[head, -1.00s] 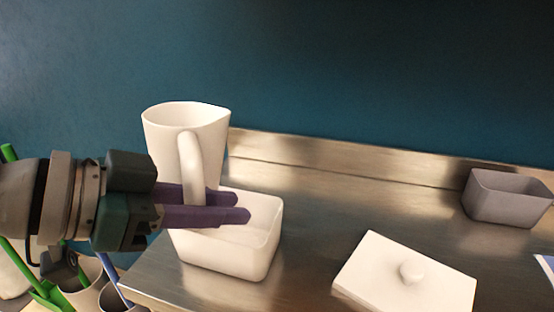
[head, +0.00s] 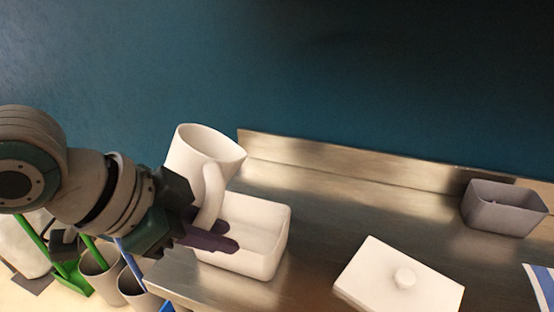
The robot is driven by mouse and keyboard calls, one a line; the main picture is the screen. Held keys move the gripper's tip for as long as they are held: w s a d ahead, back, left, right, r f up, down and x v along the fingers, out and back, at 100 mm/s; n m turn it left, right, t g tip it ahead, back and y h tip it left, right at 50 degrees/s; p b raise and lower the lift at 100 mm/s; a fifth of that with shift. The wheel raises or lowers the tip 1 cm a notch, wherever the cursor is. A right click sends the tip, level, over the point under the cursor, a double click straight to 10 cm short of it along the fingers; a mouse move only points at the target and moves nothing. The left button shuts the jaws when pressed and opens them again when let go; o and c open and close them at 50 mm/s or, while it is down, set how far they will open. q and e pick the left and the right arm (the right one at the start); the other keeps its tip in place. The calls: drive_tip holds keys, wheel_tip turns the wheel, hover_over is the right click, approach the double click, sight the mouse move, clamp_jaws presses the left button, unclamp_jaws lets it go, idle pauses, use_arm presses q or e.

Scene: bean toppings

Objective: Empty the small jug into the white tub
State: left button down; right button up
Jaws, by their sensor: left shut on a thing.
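The small jug (head: 190,150) is white, with its handle towards me, and is tilted to the right over the back left of the white tub. My left gripper (head: 222,240) is shut on the jug's handle (head: 212,190). The white tub (head: 252,264) stands open on the steel counter, below and to the right of the jug. Its visible inside looks white and empty; its left part is hidden behind the jug and gripper. The jug's contents cannot be seen. My right gripper is out of view.
A white lid with a knob (head: 375,280) lies on the steel counter (head: 330,205) right of the tub. A grey tub (head: 490,215) stands at the far right, near a blue-striped cloth (head: 544,286). Grey bins (head: 100,280) with green and blue handles stand at lower left.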

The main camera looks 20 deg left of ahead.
use_arm(q)
drive_tip(key=shift+w+f+m+g+y+b, duration=0.1)
drive_tip(key=shift+f+m+g+y+b, duration=0.15)
drive_tip(key=shift+f+g+y+b, duration=0.9)
drive_tip(key=shift+s+f+m+g+y+b, duration=0.1)
drive_tip(key=shift+f+m+g+y+b, duration=0.15)
drive_tip(key=shift+g+y+b, duration=1.7)
drive_tip(key=shift+w+f+m+g+y+b, duration=0.15)
drive_tip(key=shift+f+g+y+b, duration=0.6)
drive_tip(key=shift+y, duration=1.55)
drive_tip(key=shift+d, duration=0.1)
drive_tip(key=shift+g+y+b, duration=0.65)
drive_tip(key=shift+y+b, duration=0.05)
drive_tip(key=shift+b, duration=0.9)
